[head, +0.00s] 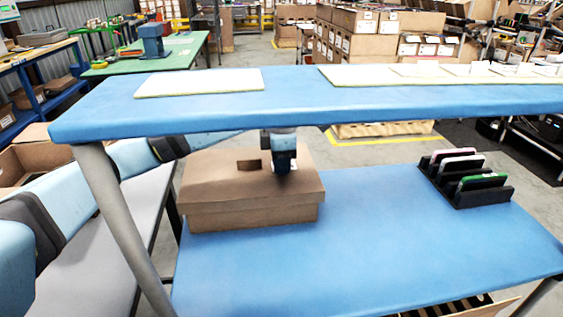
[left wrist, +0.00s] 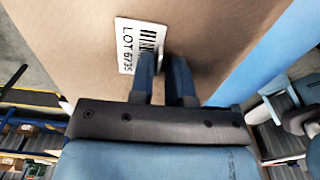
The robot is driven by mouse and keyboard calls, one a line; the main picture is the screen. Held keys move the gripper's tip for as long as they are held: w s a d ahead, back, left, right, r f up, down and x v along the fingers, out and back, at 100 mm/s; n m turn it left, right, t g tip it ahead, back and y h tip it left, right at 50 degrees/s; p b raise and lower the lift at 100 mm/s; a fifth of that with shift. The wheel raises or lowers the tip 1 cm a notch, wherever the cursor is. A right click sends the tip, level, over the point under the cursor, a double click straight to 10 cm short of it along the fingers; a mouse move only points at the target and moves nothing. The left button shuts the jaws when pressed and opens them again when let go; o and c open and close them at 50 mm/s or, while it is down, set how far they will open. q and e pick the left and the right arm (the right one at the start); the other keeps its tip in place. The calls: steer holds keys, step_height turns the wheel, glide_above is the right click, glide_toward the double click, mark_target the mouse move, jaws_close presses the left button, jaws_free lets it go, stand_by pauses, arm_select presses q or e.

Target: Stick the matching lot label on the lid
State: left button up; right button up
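A brown carton (head: 250,213) with a closed lid (head: 215,175) sits on the lower blue shelf. My left gripper (head: 283,170) points down at the right part of the lid. In the left wrist view its two blue fingers (left wrist: 165,62) stand slightly apart with a gap between them, so it looks open. A white label (left wrist: 138,45) reading LOT 6735 with a barcode lies against the brown cardboard (left wrist: 220,40) at the fingertips, partly covered by a finger. The head view does not show this label. My right gripper is not in view.
The upper blue shelf (head: 300,98) overhangs the carton, with a cream mat (head: 200,82) at left. Several white pieces lie on the longer mat (head: 350,75) at right. A black rack (head: 485,197) holding flat items stands at right. The shelf middle (head: 370,240) is clear.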

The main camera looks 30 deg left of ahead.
arm_select(q)
steer(key=shift+o, duration=0.9)
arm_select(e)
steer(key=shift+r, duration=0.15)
arm_select(q)
step_height(320, 180, up, 3)
steer(key=shift+r+p, duration=0.2)
steer(key=shift+p, duration=0.2)
step_height(320, 180, up, 16)
steer(key=p, duration=0.6)
steer(key=shift+r, duration=0.2)
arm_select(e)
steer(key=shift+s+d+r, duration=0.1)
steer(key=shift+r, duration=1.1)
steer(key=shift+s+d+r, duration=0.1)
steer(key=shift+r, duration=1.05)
